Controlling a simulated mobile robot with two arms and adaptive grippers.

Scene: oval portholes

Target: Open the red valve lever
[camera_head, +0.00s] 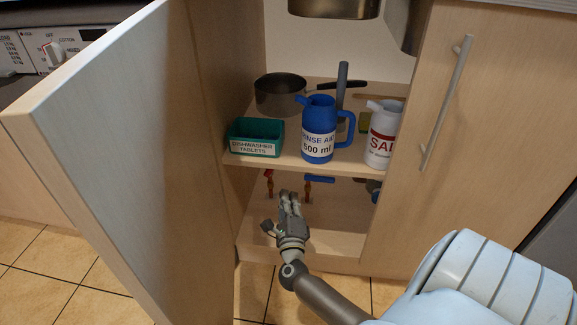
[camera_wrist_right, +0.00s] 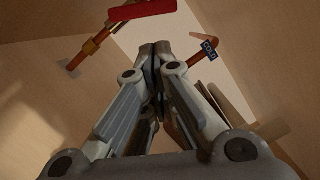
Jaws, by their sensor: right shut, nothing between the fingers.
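The red valve lever (camera_wrist_right: 141,13) shows at the top of the right wrist view, beside a brass and copper pipe (camera_wrist_right: 92,45). Its upper edge is partly cut off by the frame. In the head view only a small bit of the red lever (camera_head: 268,173) shows under the cabinet shelf. My right gripper (camera_head: 288,196) reaches into the lower compartment, below and right of the red lever. Its fingers (camera_wrist_right: 154,52) are shut and empty, apart from the lever. My left gripper is in neither view.
A blue lever (camera_head: 320,179) sits to the right under the shelf (camera_head: 290,163). A green box, blue jug and white jug stand on the shelf above. The open cabinet door (camera_head: 110,130) stands at the left.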

